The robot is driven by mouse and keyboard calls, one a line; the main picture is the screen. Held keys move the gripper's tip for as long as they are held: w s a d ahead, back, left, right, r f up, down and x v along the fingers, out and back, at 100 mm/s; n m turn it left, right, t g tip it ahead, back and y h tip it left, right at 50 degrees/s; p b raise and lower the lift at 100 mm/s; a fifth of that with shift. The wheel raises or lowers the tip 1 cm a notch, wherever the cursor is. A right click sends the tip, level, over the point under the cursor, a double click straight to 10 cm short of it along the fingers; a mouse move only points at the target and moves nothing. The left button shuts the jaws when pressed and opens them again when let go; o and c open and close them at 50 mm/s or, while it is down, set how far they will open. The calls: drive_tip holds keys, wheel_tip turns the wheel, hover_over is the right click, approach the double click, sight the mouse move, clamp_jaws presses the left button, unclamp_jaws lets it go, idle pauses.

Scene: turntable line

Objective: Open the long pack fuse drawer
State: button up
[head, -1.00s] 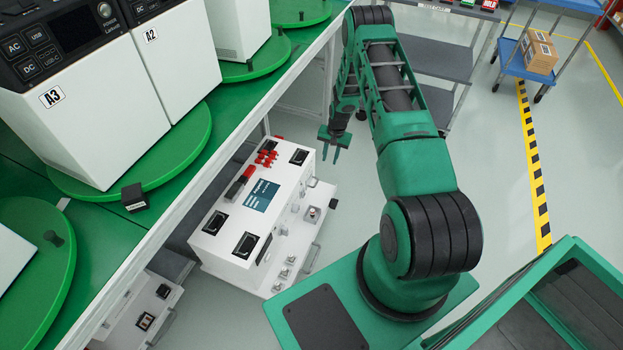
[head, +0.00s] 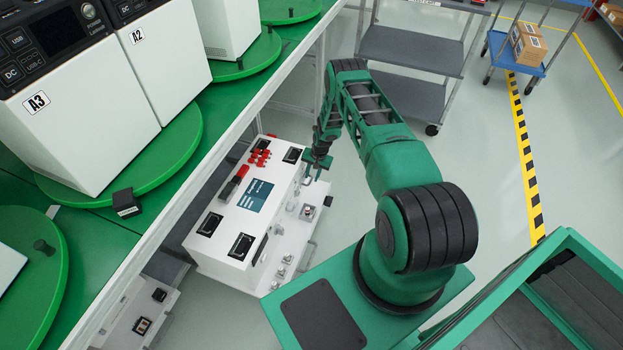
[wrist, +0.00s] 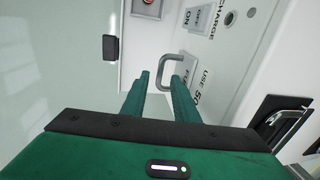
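The long pack (head: 222,222) is a white box on the floor beside the green bench, with a blue label and red parts on top. In the wrist view, a grey U-shaped handle (wrist: 162,70) stands out from its white side panel, beside a partly hidden label that seems to begin "FU" and printed text "USE 50". My gripper (wrist: 160,75) is open, its two green fingers pointing at the handle. The handle shows between and just past the fingertips; I cannot tell whether they touch it. In the head view my gripper (head: 317,168) is at the pack's far right side.
An ON switch (wrist: 193,17), a red button (wrist: 148,2) and another metal handle (wrist: 288,115) are near on the panel. The green bench (head: 150,222) overhangs the pack's left. A grey cart (head: 410,50) stands behind.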

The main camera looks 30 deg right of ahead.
drive_tip(key=shift+w+a+f, duration=0.1)
drive_tip(key=shift+a+f, duration=0.05)
drive_tip(key=shift+f, duration=0.55)
clamp_jaws()
idle(1.1)
